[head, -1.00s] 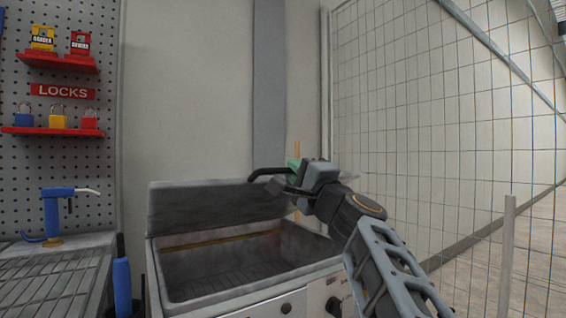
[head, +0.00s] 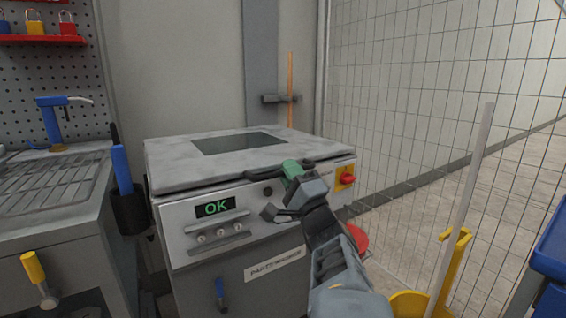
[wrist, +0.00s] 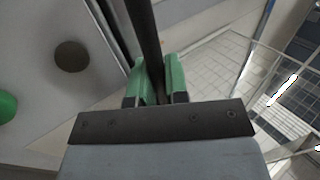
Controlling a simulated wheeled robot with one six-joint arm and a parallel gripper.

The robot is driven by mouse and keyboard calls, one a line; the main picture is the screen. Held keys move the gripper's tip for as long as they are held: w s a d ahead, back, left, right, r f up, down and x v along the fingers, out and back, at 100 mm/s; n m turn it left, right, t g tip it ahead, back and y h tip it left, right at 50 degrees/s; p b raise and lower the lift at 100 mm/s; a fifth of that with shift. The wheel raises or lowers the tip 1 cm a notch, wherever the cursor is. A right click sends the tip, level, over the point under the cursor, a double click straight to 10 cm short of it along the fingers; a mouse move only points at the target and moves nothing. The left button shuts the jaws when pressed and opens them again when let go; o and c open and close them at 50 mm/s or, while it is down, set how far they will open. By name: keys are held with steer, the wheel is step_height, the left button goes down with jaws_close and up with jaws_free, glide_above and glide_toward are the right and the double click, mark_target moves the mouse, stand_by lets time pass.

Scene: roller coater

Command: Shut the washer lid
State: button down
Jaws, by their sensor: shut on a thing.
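The parts washer (head: 225,235) is a grey cabinet in the middle of the head view, with a green "OK" display (head: 215,208) on its front. Its lid (head: 170,166), grey with a dark window panel (head: 238,143), lies flat over the basin, which is now hidden. A dark bar handle (head: 262,172) runs along the lid's front edge. My gripper (head: 291,168) is at the right part of this handle. In the wrist view, the green fingers of my gripper (wrist: 162,80) are shut around the dark handle bar (wrist: 145,35).
A sink bench (head: 50,190) with a blue tap stands to the left. A blue-handled tool (head: 121,168) sits in a dark holder between bench and washer. A red-yellow switch (head: 346,177) is on the washer's front right. A mesh fence (head: 430,100) and yellow base (head: 410,303) are at right.

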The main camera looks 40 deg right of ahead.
steer(key=shift+w+f, duration=0.1)
steer(key=shift+f, duration=0.55)
steer(key=c, duration=1.2)
jaws_free()
steer(key=shift+o, duration=0.3)
steer(key=shift+r, duration=0.15)
